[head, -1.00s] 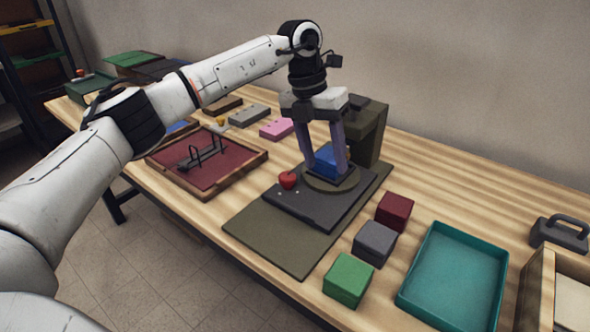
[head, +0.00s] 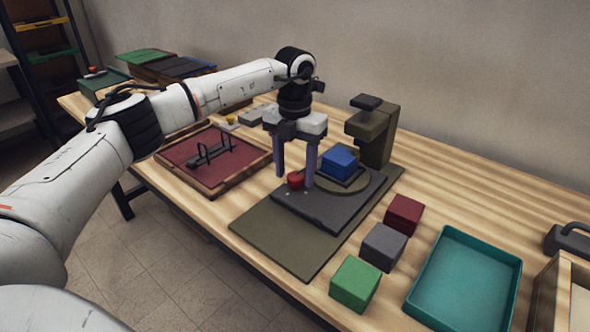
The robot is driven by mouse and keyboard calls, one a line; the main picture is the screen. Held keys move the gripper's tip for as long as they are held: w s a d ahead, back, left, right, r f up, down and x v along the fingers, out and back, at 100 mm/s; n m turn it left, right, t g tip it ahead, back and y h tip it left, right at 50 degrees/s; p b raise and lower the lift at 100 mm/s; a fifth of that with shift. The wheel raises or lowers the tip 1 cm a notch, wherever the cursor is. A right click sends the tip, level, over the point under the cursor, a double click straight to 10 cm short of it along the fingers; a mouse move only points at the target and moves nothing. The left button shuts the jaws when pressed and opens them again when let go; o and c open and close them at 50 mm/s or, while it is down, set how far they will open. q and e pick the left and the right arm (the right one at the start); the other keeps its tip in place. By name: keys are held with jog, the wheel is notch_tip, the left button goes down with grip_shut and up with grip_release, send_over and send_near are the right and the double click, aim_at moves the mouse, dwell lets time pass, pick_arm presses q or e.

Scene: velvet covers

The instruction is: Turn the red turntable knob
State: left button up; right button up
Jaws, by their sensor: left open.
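The red turntable knob (head: 295,181) sits at the left corner of the dark turntable base (head: 325,210). A blue block (head: 340,162) rests on the round turntable plate (head: 354,184). My left gripper (head: 294,182) points down with its two purple fingers apart, one on each side of the red knob as seen from here. My right gripper is not in view.
An olive stand (head: 378,135) rises behind the turntable. Dark red (head: 404,214), grey (head: 383,247) and green (head: 355,284) cubes and a teal tray (head: 464,283) lie to the right. A red-lined wooden tray (head: 190,160) lies left. The back right table is bare.

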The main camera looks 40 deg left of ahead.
pick_arm(q)
jog(key=shift+f, duration=0.1)
jog(key=c, duration=1)
jog(key=shift+c, duration=0.2)
jog(key=shift+m, duration=0.3)
